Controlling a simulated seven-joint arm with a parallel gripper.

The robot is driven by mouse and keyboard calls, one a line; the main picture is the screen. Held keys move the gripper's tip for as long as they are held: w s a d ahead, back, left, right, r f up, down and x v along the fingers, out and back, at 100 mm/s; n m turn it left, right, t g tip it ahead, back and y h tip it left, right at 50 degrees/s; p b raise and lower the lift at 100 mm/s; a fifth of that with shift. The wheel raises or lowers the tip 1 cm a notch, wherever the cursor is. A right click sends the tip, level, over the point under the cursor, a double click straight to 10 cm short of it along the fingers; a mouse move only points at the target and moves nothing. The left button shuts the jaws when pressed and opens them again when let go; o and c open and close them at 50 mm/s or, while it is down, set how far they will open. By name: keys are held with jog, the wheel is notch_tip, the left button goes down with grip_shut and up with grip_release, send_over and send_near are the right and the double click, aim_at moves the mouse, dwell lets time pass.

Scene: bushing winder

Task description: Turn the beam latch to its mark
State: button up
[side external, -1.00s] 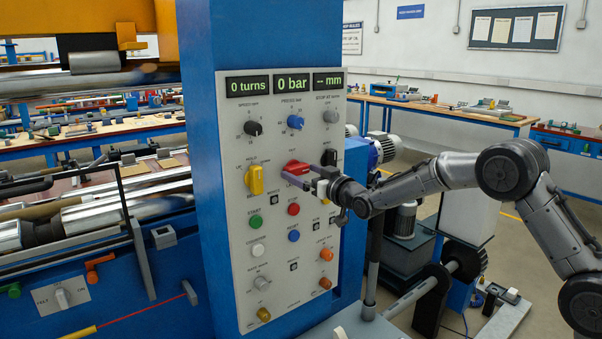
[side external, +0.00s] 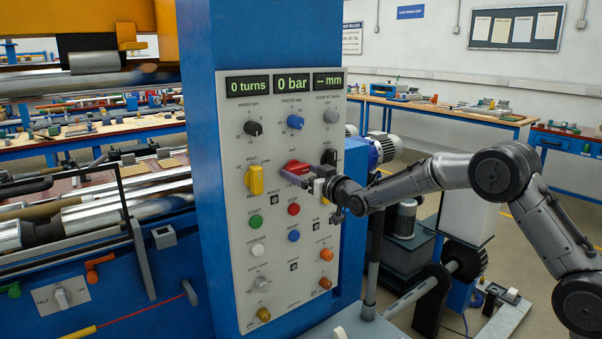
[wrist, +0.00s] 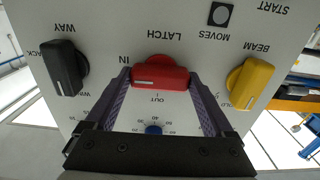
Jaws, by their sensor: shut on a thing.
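The beam latch is a red knob (side external: 293,168) on the grey control panel (side external: 250,110). In the wrist view, where the lettering is upside down, the red knob (wrist: 160,74) sits by the word LATCH, with IN to its left and OUT below it. A white line marks the left part of its bar, which lies nearly level. My gripper (side external: 291,181) is shut on the red knob. In the wrist view the two purple fingers of my gripper (wrist: 160,79) lie at either end of its bar. The side external view partly hides the knob behind the fingers.
A yellow knob (wrist: 250,82) and a black knob (wrist: 66,68) flank the red one. In the side external view, a yellow selector (side external: 255,180) is left of my gripper. Red (side external: 293,209) and blue (side external: 293,236) buttons lie just below.

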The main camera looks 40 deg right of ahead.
jog(key=n, duration=0.4)
jog(key=shift+n, duration=0.4)
jog(key=n, duration=0.4)
jog(key=shift+n, duration=0.3)
jog(key=n, duration=0.4)
jog(key=shift+n, duration=2.2)
jog(key=o, duration=1.1)
